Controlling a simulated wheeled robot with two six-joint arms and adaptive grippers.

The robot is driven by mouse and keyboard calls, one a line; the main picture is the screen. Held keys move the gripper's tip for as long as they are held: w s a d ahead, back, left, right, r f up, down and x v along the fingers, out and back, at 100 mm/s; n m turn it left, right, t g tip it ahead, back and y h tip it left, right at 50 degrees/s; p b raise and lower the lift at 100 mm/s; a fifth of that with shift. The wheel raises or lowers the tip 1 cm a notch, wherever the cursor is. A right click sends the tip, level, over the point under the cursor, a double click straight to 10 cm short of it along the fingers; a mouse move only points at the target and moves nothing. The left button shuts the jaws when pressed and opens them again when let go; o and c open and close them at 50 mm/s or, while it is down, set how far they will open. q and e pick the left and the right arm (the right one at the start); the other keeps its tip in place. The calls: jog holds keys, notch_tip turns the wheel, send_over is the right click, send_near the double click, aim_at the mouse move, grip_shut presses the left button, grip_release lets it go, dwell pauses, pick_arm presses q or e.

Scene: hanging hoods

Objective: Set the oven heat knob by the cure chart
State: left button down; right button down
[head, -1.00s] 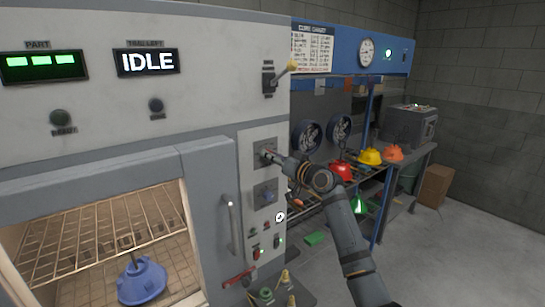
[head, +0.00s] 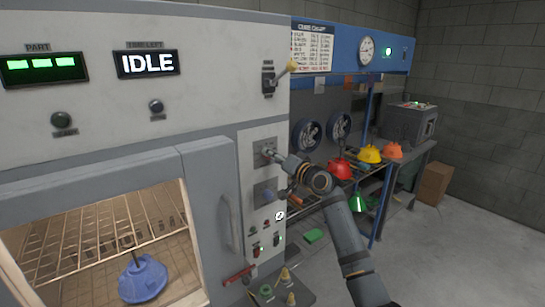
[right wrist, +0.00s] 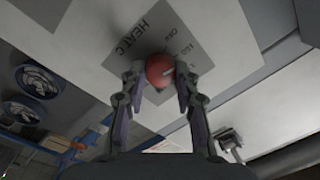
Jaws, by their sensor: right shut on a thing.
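The heat knob (right wrist: 159,70) is a round red knob on a grey plate lettered "HEAT C", with "OFF" and numbers around it. My right gripper (right wrist: 161,78) is shut on it, a finger on each side. In the head view my right gripper (head: 272,156) reaches the upper plate of the oven's side panel and hides the knob there. A pale mark shows on the knob, but its exact setting is not clear. The cure chart (head: 312,48) hangs behind the oven; its rows are too small to read. The oven (head: 90,120) shows "IDLE". My left gripper is not in view.
A second knob (head: 264,192) sits just below, near the door handle (head: 229,224). A lever (head: 280,76) is above. A blue hood (head: 142,279) is inside the oven. A rack with red (head: 340,168) and yellow hoods (head: 369,153) stands behind my right arm.

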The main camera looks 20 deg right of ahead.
jog(key=c, duration=1)
grip_release()
jog(key=shift+s, duration=0.1)
jog(key=v, duration=1.2)
